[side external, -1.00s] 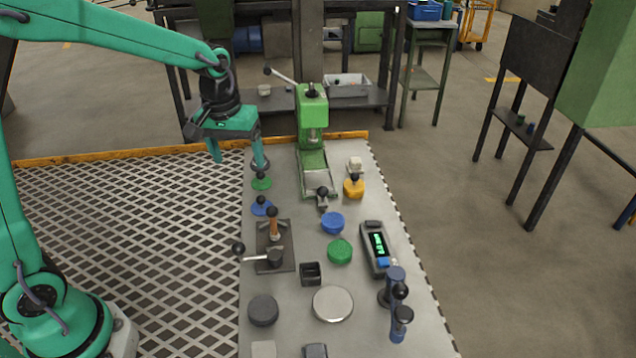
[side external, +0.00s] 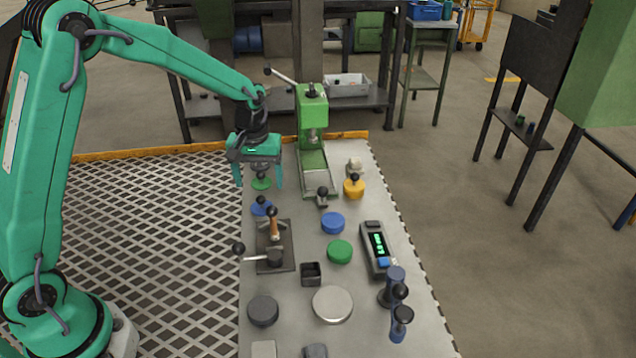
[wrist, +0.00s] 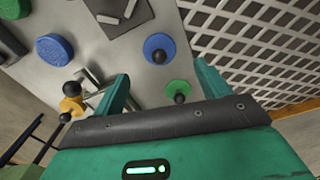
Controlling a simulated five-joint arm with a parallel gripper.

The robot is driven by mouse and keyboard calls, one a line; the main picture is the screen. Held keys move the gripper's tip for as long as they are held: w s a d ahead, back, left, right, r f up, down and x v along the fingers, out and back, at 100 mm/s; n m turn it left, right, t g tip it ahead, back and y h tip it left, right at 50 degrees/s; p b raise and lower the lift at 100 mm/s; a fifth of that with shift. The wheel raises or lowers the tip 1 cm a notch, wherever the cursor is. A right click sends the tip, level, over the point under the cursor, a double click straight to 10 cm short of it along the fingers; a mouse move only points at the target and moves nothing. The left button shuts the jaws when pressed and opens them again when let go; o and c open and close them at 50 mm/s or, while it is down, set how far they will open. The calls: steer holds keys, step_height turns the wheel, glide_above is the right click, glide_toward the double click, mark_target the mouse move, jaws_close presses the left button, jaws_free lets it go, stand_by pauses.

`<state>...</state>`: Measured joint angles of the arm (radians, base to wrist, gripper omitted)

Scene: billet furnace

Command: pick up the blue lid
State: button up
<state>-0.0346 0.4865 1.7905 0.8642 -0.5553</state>
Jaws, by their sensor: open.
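The blue lid (side external: 257,210) is a flat disc with a black knob, lying near the left edge of the grey bench. It shows whole in the wrist view (wrist: 150,43), uncovered. My gripper (side external: 259,184) is open and empty, with its fingers pointing down. In the side view it is beyond the blue lid, with a green knobbed lid (side external: 261,185) showing between its fingers. In the wrist view the fingers (wrist: 163,77) are apart, the green lid (wrist: 183,87) lies near the right finger, and the blue lid is past the fingertips.
A lever fixture (side external: 285,235) stands just in front of the blue lid. A green press (side external: 312,115) rises right of my gripper. A plain blue disc (side external: 332,223), a green disc (side external: 340,251) and a yellow knobbed piece (side external: 354,188) are farther right. Open grating (side external: 160,240) lies left.

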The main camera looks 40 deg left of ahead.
mark_target(261, 196)
steer(key=shift+s+d+f, duration=0.1)
steer(key=shift+f, duration=3.1)
steer(key=c, duration=1)
steer(key=shift+c, duration=0.2)
steer(key=shift+r, duration=0.1)
steer(key=shift+r, duration=5)
steer(key=shift+d, duration=0.1)
steer(key=w+d, duration=0.3)
steer(key=d, duration=0.5)
steer(key=w+d+f, duration=0.1)
steer(key=w+d, duration=0.1)
steer(key=d, duration=0.6)
steer(key=shift+w+d, duration=0.35)
steer(key=shift+w, duration=0.05)
